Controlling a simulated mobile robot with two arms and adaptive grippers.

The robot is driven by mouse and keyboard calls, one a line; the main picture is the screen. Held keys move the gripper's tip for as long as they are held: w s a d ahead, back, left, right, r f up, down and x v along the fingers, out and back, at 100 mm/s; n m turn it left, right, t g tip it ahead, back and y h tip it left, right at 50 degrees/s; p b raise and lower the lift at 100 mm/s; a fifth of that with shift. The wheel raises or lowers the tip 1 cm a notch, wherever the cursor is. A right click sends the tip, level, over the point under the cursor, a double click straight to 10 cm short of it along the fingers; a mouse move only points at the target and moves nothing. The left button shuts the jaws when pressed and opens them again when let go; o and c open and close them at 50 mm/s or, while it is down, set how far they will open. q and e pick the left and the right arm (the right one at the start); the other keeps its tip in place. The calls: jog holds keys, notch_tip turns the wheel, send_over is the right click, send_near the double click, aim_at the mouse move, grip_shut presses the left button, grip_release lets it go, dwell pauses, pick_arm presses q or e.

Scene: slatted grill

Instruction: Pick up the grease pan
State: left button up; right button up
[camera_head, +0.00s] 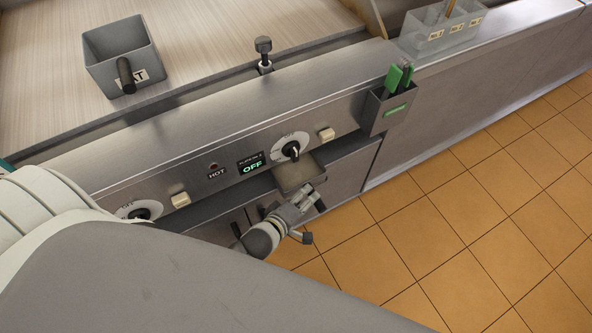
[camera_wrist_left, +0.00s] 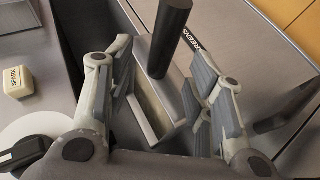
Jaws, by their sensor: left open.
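The grease pan (camera_head: 298,170) is a small metal tray under the front panel, below the right-hand knob. In the left wrist view the pan (camera_wrist_left: 152,108) shows as an open metal box with a tan inside, between my fingers. A dark cylindrical handle (camera_wrist_left: 170,38) stands out beside it. My left gripper (camera_head: 302,196) is at the near side of the pan, its fingers spread. In the left wrist view my left gripper (camera_wrist_left: 162,78) is open, one finger on each side of the pan; contact cannot be told. My right gripper is not in view.
A grey bin (camera_head: 112,50) with a dark handle sits on the grill top. The panel holds knobs (camera_head: 291,148) and push buttons. A holder (camera_head: 386,110) with green-handled tools hangs to the right. A clear container (camera_head: 440,38) stands farther right. Tiled floor (camera_head: 450,210) is clear.

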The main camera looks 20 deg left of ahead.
aim_at(310, 194)
pick_arm(q)
jog(key=x, duration=0.4)
jog(key=shift+w+f, duration=0.15)
grip_shut()
dwell(0.4)
